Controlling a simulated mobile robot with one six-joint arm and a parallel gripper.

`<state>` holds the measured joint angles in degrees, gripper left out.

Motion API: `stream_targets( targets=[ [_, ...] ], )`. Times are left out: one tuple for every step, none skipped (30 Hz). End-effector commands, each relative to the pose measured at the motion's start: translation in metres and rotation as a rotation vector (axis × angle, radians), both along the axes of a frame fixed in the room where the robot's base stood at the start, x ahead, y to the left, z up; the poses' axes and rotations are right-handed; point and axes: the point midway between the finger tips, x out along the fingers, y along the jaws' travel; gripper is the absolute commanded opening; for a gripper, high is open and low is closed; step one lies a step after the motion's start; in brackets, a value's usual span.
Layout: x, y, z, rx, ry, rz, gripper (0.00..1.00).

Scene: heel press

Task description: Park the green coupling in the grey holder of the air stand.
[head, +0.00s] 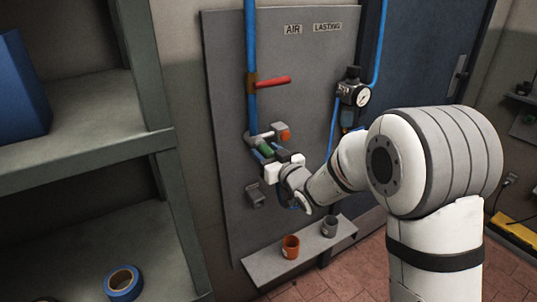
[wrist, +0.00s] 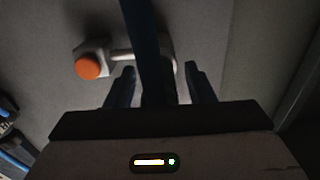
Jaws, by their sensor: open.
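The green coupling (head: 266,148) shows in the head view just below the metal outlet at the bottom of the blue pipe. My gripper (head: 270,153) is open around or right beside it, partly hiding it. In the wrist view, a dark blue hose or pipe (wrist: 139,25) passes between the open fingers of my gripper (wrist: 160,78); the coupling's green is not clear there. The grey holder (head: 329,227) is a small cup on the low shelf, at the right, and looks empty.
An orange cup (head: 290,247) stands left of the grey holder on the low shelf (head: 268,265). An orange button (wrist: 88,66) sits beside the outlet. A red lever (head: 272,81) is above, a gauge (head: 362,97) to the right. A shelf rack (head: 85,165) stands at the left.

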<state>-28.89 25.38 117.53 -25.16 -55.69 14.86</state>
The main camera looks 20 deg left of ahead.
Motion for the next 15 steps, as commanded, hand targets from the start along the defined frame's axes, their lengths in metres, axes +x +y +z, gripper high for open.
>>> stream_targets(
  targets=[
    [0.0000,0.0000,0.0003,0.000,0.000,0.000,0.49],
    [0.0000,0.0000,0.0003,0.000,0.000,0.000,0.49],
    [0.0000,0.0000,0.0003,0.000,0.000,0.000,0.46],
    [0.0000,0.0000,0.0003,0.000,0.000,0.000,0.44],
    [-0.0001,0.0001,0.0003,0.000,0.000,0.000,0.41],
    [-0.0001,0.0001,0.0003,0.000,0.000,0.000,0.38],
    [-0.0001,0.0001,0.0003,0.000,0.000,0.000,0.36],
    [-0.0001,0.0001,0.0003,0.000,0.000,0.000,0.33],
    [-0.0001,0.0001,0.0003,0.000,0.000,0.000,0.30],
    [-0.0001,0.0001,0.0003,0.000,0.000,0.000,0.27],
    [-0.0001,0.0001,0.0003,0.000,0.000,0.000,0.25],
    [-0.0001,0.0001,0.0003,0.000,0.000,0.000,0.22],
    [-0.0001,0.0001,0.0003,0.000,0.000,0.000,0.19],
    [-0.0002,0.0001,0.0003,0.000,0.000,0.000,0.17],
    [-0.0002,0.0001,0.0003,0.000,0.000,0.000,0.14]
  ],
)
